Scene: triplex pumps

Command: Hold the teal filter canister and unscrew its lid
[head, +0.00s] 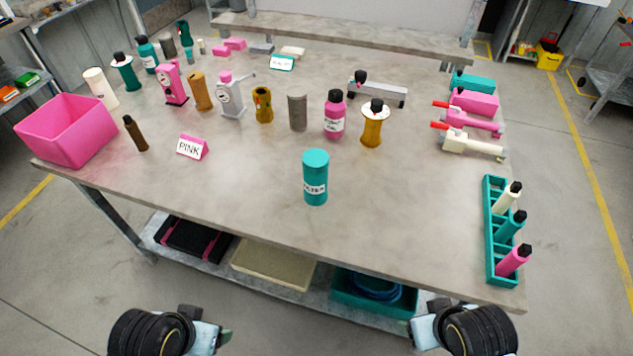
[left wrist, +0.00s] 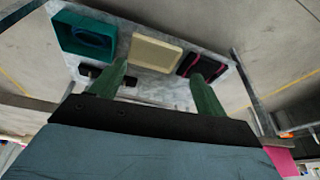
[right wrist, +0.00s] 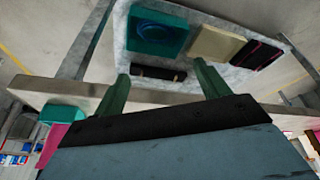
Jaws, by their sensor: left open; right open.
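The teal filter canister (head: 315,185) stands upright near the front middle of the table, with a white label reading FILTER. Its teal lid (head: 315,158) is on top. My left gripper (head: 225,338) is low in front of the table, left of the canister and apart from it. In the left wrist view its two green fingers (left wrist: 155,95) are apart with nothing between them. My right gripper (head: 415,332) is low in front of the table, right of the canister. In the right wrist view its fingers (right wrist: 163,88) are apart and empty.
A pink bin (head: 65,130) and a PINK sign (head: 192,147) are at the left. A teal rack (head: 490,235) with bottles stands at the right edge. Several bottles and pumps stand behind the canister. The table (head: 240,200) is clear around its front. Trays lie on the lower shelf (head: 225,275).

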